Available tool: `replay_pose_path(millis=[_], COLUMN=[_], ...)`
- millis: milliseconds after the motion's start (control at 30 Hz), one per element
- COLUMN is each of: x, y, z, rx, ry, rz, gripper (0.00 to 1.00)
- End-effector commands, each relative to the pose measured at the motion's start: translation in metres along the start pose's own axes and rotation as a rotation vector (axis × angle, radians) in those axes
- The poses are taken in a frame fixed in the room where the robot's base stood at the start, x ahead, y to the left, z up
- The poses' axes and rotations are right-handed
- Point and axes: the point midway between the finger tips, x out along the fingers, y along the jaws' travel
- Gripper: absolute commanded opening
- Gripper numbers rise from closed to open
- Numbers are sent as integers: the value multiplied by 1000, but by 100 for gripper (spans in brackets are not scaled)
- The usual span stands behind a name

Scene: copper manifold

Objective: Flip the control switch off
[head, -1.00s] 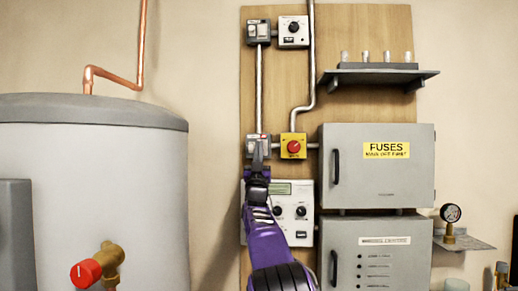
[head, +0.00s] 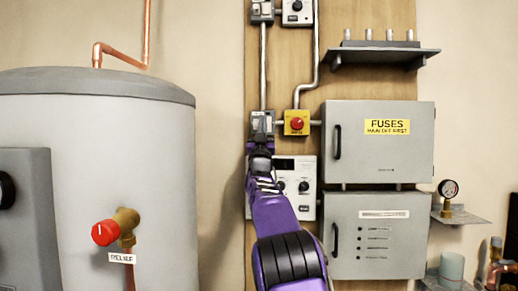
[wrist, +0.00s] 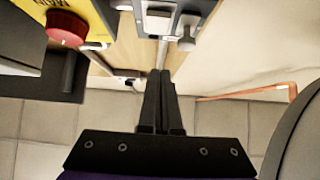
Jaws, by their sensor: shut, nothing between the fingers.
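A grey double switch box (head: 257,116) is on the wooden board, left of a yellow box with a red knob. My gripper (head: 261,133) overlaps its lower part in the head view. Another grey switch box (head: 262,10) is higher on the board. No label identifies the control switch.
The yellow box (head: 297,122) is close on the right. A grey control panel (head: 303,180) is below, partly behind my arm. The fuse cabinet (head: 378,140) stands out further right. The large grey tank (head: 110,130) is at left. Bare wall lies between tank and board.

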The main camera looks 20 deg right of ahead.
Motion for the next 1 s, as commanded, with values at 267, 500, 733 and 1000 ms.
replay_pose_path(millis=[267,500,733,1000], x=[-39,-72,-93,-98], y=[0,0,0,0], z=[-5,-12,-17,-18], rx=[0,1,0,0], ry=[-2,-1,-2,-1], rz=[0,1,0,0], gripper=[0,0,0,0])
